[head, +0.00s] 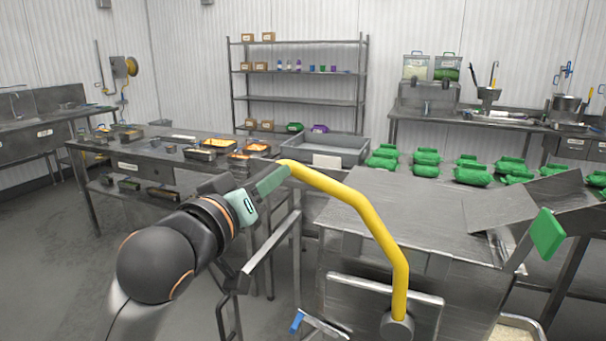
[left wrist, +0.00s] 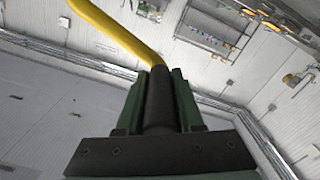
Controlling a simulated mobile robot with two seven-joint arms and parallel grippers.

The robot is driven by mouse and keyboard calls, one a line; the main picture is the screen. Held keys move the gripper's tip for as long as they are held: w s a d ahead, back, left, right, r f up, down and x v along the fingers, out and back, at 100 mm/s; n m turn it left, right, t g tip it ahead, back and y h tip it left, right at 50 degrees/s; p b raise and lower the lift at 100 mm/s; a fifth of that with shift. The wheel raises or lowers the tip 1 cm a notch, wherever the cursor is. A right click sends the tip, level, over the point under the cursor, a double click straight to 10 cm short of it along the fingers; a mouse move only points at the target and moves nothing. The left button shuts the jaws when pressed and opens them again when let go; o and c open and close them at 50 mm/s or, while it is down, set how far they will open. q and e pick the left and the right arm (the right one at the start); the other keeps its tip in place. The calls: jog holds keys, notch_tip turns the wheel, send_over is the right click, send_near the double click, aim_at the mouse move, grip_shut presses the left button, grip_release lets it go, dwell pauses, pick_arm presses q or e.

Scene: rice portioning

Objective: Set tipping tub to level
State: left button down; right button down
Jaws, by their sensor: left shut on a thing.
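A bent yellow lever (head: 368,214) rises from a round grey pivot (head: 397,327) on the side of a steel tub (head: 345,294) at the lower middle of the head view. My left gripper (head: 275,177) reaches in from the left and is at the lever's far upper end. In the left wrist view, the fingers (left wrist: 158,100) are shut on the lever's dark grip, with the yellow bar (left wrist: 108,30) running to the upper left. The tub's inside is hidden, and I cannot tell its tilt. My right gripper is not in view.
A steel table (head: 400,197) carries several green packs (head: 474,174). A grey tray (head: 345,143) and a long table with small containers (head: 200,154) lie behind my left arm. A green plate (head: 547,234) stands out at right, above white grains (head: 515,331). Floor at left is clear.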

pick_arm(q)
jog(key=shift+w+a+f+n, duration=0.2)
jog(key=shift+a+f+n, duration=0.1)
jog(key=shift+a+f, duration=0.4)
jog(key=shift+f, duration=0.15)
jog(key=c, duration=1)
grip_release()
jog(key=shift+f, duration=0.1)
jog(key=o, duration=0.5)
jog(key=shift+w+a, duration=0.1)
jog(key=shift+a, duration=0.15)
jog(key=shift+c, duration=0.2)
jog(key=shift+d, duration=0.1)
